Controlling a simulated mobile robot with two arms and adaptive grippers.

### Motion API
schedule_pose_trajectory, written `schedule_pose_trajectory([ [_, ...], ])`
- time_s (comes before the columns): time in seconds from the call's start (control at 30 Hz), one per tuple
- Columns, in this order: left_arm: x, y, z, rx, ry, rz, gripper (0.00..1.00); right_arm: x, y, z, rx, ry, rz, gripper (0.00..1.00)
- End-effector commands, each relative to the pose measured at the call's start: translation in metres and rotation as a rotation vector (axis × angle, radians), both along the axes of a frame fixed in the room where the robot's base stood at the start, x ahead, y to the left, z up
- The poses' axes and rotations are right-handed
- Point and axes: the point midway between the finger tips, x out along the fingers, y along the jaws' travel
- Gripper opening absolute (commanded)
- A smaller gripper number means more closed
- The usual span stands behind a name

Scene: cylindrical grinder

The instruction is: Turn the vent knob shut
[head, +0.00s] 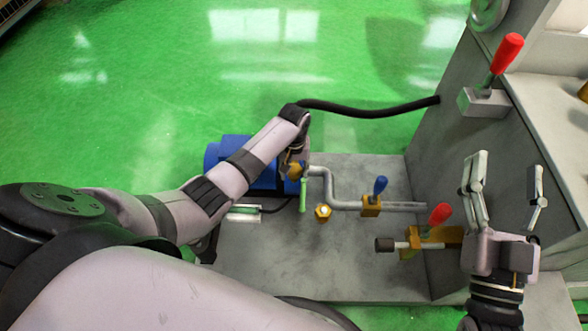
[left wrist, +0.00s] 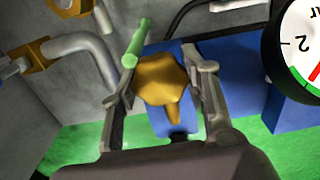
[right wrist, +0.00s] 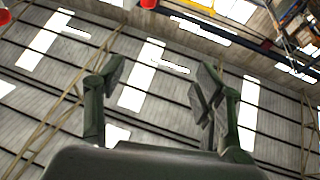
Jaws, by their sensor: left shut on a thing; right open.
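A lobed brass knob (left wrist: 160,82), which looks like the vent knob, sits between the fingers of my left gripper (left wrist: 162,92) in the left wrist view. The fingers are closed on its two sides. In the head view my left gripper (head: 296,170) points down at the end of the grey pipe (head: 345,205), beside the blue motor (head: 228,154), and mostly hides the knob (head: 291,170). My right gripper (head: 507,168) is open and empty at the right of the head view. Its spread fingers also show in the right wrist view (right wrist: 162,78).
A green lever (left wrist: 136,42) stands close to the left gripper. A pressure gauge (left wrist: 300,45) is at its right. A blue-handled valve (head: 372,205) and red-handled valve (head: 428,238) lie on the pipework. A red lever (head: 506,55) is on the machine wall, above my right gripper.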

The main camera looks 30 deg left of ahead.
Motion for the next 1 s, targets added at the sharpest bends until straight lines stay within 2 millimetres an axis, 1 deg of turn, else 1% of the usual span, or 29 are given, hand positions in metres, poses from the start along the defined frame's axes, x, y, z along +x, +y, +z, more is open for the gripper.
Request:
schedule_pose_trajectory([
  [0.1,0.0,0.0,0.0,0.001,0.0,0.0,0.14,0.0,0.0,0.0,0.0,0.0,0.0,0.62],
  [0.3,0.0,0.0,0.001,0.001,0.0,-0.013,0.14,0.001,0.0,-0.002,-0.005,0.02,-0.001,0.62],
  [0.47,0.0,0.0,0.002,0.001,0.002,-0.055,0.14,0.007,-0.002,-0.025,-0.04,0.151,-0.009,0.62],
  [0.57,0.0,0.0,0.003,0.001,0.002,-0.098,0.14,0.009,-0.004,-0.046,-0.071,0.267,-0.015,0.62],
  [0.67,0.0,0.0,0.003,0.001,0.003,-0.155,0.14,0.008,-0.009,-0.073,-0.109,0.412,-0.024,0.62],
  [0.73,0.0,0.0,0.004,0.001,0.003,-0.2,0.14,0.003,-0.013,-0.093,-0.137,0.523,-0.032,0.62],
  [0.87,-0.001,0.0,0.003,0.001,0.004,-0.293,0.14,-0.012,-0.023,-0.131,-0.188,0.731,-0.044,0.62],
  [1.0,-0.001,0.0,0.003,0.001,0.004,-0.401,0.14,-0.036,-0.034,-0.164,-0.235,0.938,-0.057,0.62],
])
